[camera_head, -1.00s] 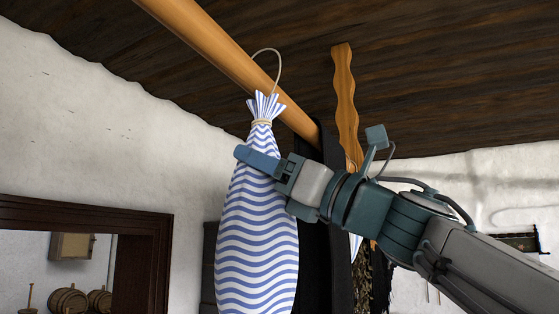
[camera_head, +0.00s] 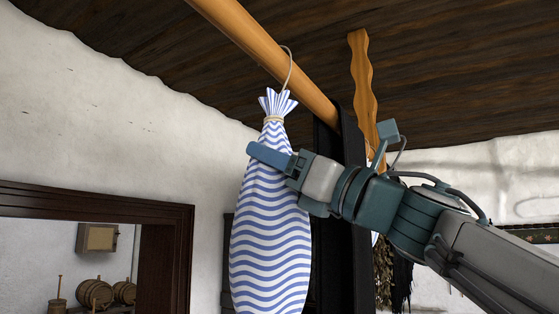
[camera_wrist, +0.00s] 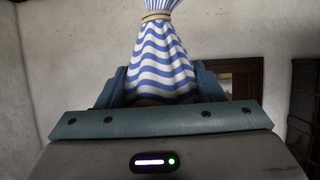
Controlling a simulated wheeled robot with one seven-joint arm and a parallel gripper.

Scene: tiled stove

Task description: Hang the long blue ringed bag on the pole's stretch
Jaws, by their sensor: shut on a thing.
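The long bag (camera_head: 270,220), white with blue wavy stripes, hangs upright with its neck tied by a tan cord. It also shows in the wrist view (camera_wrist: 162,60). A thin grey ring (camera_head: 290,68) rises from its gathered top and overlaps the wooden pole (camera_head: 262,50) in the head view, curving above the pole's upper edge. I cannot tell whether the ring goes around the pole or only lies in front. My gripper (camera_head: 268,155) is shut on the bag below its neck, with a finger on either side in the wrist view (camera_wrist: 165,88).
A wavy wooden board (camera_head: 364,85) hangs from the dark ceiling right of the pole. A dark upright panel (camera_head: 330,200) stands behind the bag and my gripper. A dark-framed opening (camera_head: 178,245) with barrels beyond is at lower left. The space left of the bag is clear.

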